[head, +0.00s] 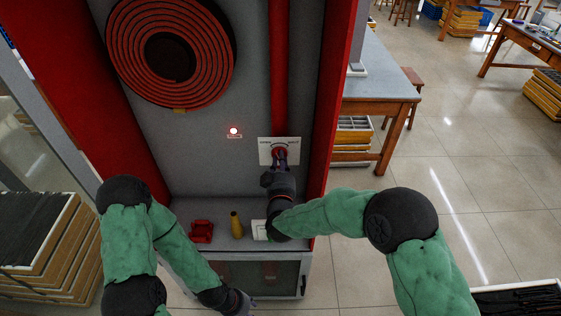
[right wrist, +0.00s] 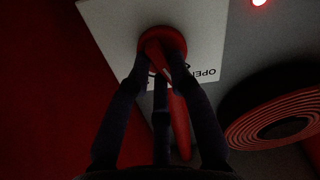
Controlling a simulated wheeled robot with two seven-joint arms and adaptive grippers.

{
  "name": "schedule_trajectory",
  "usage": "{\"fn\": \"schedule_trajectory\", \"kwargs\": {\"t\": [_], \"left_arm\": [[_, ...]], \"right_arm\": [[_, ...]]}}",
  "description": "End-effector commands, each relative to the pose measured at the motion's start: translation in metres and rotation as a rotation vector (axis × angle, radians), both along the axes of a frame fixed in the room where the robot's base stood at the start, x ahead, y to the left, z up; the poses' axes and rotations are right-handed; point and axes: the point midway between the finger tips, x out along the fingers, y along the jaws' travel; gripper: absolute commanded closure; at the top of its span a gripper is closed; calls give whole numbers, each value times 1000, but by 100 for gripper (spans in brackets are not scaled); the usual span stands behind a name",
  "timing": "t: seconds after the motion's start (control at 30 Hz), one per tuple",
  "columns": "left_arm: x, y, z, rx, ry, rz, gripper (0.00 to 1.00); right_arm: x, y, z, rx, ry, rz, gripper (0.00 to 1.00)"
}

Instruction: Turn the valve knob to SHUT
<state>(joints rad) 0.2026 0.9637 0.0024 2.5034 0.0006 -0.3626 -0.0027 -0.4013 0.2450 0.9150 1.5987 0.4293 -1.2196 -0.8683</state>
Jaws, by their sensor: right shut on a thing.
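The red valve knob (head: 279,151) sits on a white plate (head: 264,145) on the cabinet's grey back wall, below a red pipe. The word OPEN (right wrist: 198,73) shows upside down on the plate in the wrist view; the SHUT label is not readable. My left gripper (head: 240,303) is low at the front of the cabinet, away from the knob, its fingers unclear.
A coiled red hose (head: 171,52) hangs on the back wall. A lit red lamp (head: 234,131) is left of the plate. A red fitting (head: 201,231) and a yellow nozzle (head: 237,225) stand on the cabinet shelf. Red side walls (head: 335,90) flank the space.

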Motion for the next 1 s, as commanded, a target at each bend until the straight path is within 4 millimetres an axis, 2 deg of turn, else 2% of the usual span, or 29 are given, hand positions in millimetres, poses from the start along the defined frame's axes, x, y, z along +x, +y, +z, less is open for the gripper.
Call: {"fn": "schedule_trajectory", "kwargs": {"t": [0.37, 1.0], "left_arm": [[0, 0, -18, 0, 0, 0, 60], [0, 0, -73, 0, 0, 0, 60]], "right_arm": [[0, -1, -2, 176, -3, 1, 100], [0, -2, -7, 772, -2, 1, 100]]}}
